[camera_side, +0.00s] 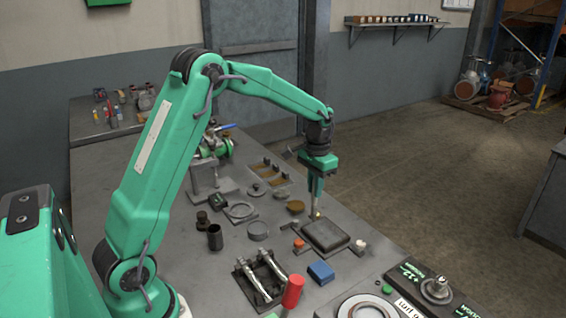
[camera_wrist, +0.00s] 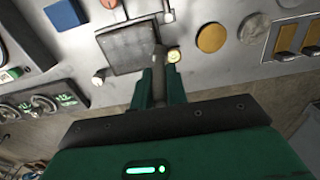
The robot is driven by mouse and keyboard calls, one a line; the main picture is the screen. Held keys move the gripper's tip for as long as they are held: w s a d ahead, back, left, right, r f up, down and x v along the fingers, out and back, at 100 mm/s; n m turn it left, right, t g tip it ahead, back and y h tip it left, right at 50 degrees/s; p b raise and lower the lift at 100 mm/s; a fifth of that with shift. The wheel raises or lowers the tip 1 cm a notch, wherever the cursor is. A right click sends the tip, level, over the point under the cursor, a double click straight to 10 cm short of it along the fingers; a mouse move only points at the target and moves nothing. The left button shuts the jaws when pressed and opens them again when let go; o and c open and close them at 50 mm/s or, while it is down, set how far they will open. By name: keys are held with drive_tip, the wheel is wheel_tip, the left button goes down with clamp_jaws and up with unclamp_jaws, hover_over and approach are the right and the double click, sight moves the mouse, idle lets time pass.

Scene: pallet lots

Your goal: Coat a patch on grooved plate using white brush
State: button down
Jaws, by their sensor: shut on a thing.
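The grooved plate (camera_side: 326,235) is a dark square block lying flat on the bench. Its lined top also shows in the wrist view (camera_wrist: 130,47). My gripper (camera_side: 315,205) points straight down at the plate's far left edge in the side view. In the wrist view my gripper (camera_wrist: 159,78) is shut on a slim greyish tool (camera_wrist: 158,60) beside the plate's right edge. The tool's working end is hard to make out, and I cannot tell whether it is the white brush. A small white knob (camera_side: 360,244) stands at the plate's right corner, and also shows in the wrist view (camera_wrist: 98,78).
An orange-red knob (camera_side: 298,244) and a blue block (camera_side: 321,272) stand near the plate. Ochre disc (camera_side: 296,207), dark cup (camera_side: 215,237), metal clamps (camera_side: 262,277) and red cylinder (camera_side: 293,290) crowd the bench.

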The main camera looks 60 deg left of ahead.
drive_tip(key=shift+w+d, duration=0.2)
drive_tip(key=shift+w, duration=0.1)
drive_tip(key=shift+d, duration=5.7)
drive_tip(key=shift+w+a, duration=0.7)
drive_tip(key=shift+a, duration=5.15)
wheel_tip(320, 180, up, 8)
drive_tip(key=shift+d, duration=0.1)
